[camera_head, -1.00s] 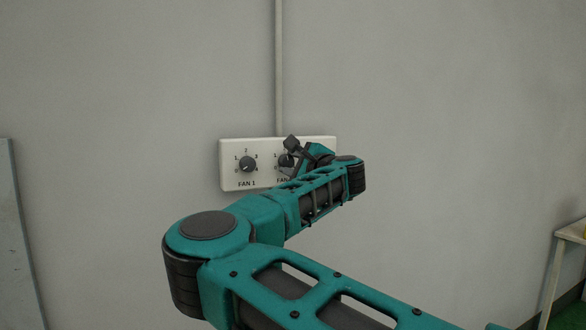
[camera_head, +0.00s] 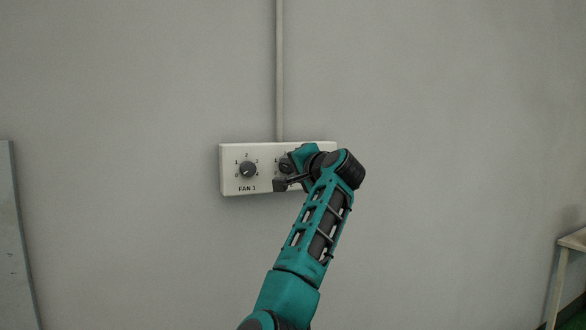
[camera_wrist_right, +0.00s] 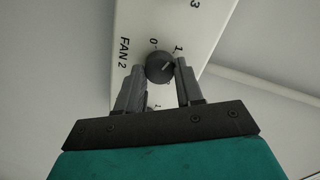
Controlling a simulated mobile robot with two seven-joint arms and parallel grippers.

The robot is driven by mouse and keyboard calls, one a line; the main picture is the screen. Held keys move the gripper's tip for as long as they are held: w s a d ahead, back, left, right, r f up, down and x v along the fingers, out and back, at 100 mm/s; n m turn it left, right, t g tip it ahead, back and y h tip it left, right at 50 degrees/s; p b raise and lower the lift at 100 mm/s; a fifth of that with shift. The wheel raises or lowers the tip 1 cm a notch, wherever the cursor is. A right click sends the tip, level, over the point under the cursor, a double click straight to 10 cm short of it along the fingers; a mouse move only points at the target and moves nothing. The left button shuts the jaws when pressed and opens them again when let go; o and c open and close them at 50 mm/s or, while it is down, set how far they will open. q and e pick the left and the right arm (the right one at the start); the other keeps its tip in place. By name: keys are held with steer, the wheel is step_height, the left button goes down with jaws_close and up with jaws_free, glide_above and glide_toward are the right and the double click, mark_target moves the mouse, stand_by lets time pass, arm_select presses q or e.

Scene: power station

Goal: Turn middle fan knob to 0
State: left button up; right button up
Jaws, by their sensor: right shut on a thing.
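A white fan panel (camera_head: 229,181) is mounted on the wall. The middle fan knob (camera_head: 285,167), round and dark, shows partly behind my gripper. In the right wrist view the knob (camera_wrist_right: 158,69) sits beside the "FAN 2" label, with "0" and "1" printed near it. Its light pointer mark seems to point towards the "1" side. My right gripper (camera_head: 286,175) is at the middle knob. In the wrist view its two fingers (camera_wrist_right: 160,82) stand on either side of the knob, shut on it. The right part of the panel is hidden by my arm. My left gripper is not in view.
The FAN 1 knob (camera_head: 248,170) is left of the middle one, close to my gripper. A conduit (camera_head: 280,70) runs up the wall from the panel. A grey board (camera_head: 18,240) stands at far left, a table (camera_head: 573,240) at far right.

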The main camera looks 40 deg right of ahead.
steer(key=n+p, duration=0.1)
steer(key=n, duration=0.3)
steer(key=shift+h, duration=0.3)
steer(key=n+p, duration=0.2)
steer(key=n, duration=0.3)
steer(key=shift+a+n+h, duration=0.1)
steer(key=shift+n+h, duration=0.2)
steer(key=o, duration=1)
steer(key=shift+o, duration=0.2)
steer(key=shift+s, duration=0.1)
steer(key=b+v, duration=0.1)
steer(key=v, duration=1.1)
steer(key=shift+s+a+r, duration=0.2)
steer(key=shift+s, duration=0.1)
